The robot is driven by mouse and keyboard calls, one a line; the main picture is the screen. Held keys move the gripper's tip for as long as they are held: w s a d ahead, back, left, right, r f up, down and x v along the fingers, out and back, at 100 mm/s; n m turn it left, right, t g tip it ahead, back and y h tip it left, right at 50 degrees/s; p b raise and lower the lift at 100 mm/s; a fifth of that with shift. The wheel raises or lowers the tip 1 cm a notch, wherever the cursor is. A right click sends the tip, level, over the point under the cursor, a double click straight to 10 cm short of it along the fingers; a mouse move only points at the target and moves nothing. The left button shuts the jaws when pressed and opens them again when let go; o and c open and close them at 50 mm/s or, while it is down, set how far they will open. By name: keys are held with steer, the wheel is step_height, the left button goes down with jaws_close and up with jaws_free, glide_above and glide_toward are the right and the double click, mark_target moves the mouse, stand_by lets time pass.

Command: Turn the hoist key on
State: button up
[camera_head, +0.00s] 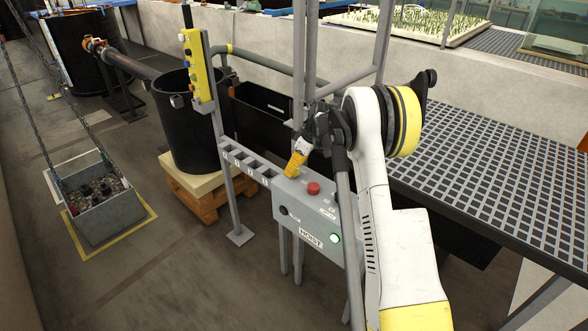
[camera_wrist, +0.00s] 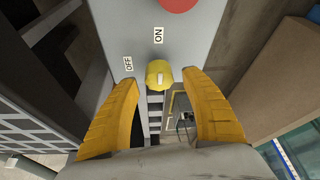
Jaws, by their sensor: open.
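The hoist key (camera_wrist: 160,74) is a round yellow knob with a pale upright bar in the wrist view. It sits on the grey hoist box (camera_wrist: 206,20), with an ON label (camera_wrist: 158,35) straight above it and an OFF label (camera_wrist: 128,64) to its upper left. I cannot tell which label the key points at. My gripper (camera_wrist: 161,79) is open, with one yellow finger on each side of the key and gaps visible at both sides. In the head view my gripper (camera_head: 297,163) is over the back left end of the hoist box (camera_head: 300,221), and the key is hidden.
A red button (camera_head: 313,188) is on the box top, close to the key. The front has a HOIST label (camera_head: 310,238) and a lit green lamp (camera_head: 335,238). A post with a yellow pendant (camera_head: 197,65) stands at left. A grated platform (camera_head: 495,165) lies right.

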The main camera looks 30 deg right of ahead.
steer(key=v, duration=1.1)
steer(key=shift+r, duration=0.1)
